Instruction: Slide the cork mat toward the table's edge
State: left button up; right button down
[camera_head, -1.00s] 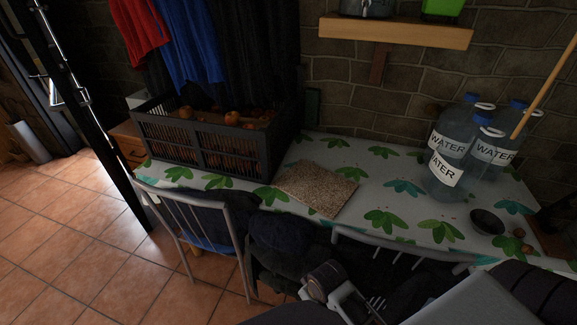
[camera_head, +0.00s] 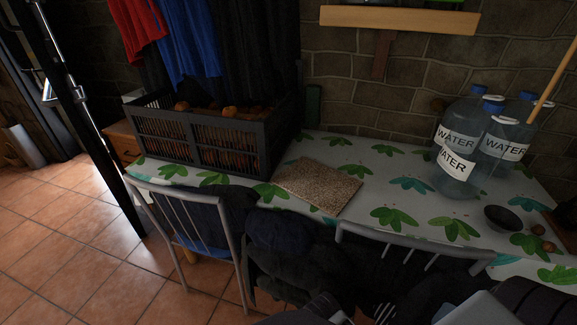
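The cork mat (camera_head: 318,186) is a speckled tan square lying flat on the table (camera_head: 372,163), which has a white cover with green leaves. The mat lies right of the dark crate, set at an angle, with its near corner close to the table's front edge. Nothing rests on it. A small part of what looks like my gripper hardware (camera_head: 338,317) shows at the bottom edge of the picture. Its fingertips cannot be made out, and I cannot tell which arm it belongs to. Nothing of mine touches the mat.
A dark crate (camera_head: 221,158) of round orange-brown things stands on the left. Water bottles (camera_head: 457,165), a dark bowl (camera_head: 503,218) and small brown pieces (camera_head: 538,230) stand on the right. Two metal chairs (camera_head: 243,250) (camera_head: 414,247) line the front edge. A wooden shelf (camera_head: 398,19) hangs behind.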

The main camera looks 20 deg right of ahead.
aim_at(329, 189)
jog(key=i+j+z, duration=0.1)
jog(key=i+j, duration=0.25)
jog(key=j, duration=0.3)
jog(key=i+j+z, duration=0.15)
jog(key=j, duration=0.2)
jog(key=i+j, duration=0.2)
jog(key=j, duration=0.15)
jog(key=i+j+z, duration=0.15)
jog(key=j, duration=0.2)
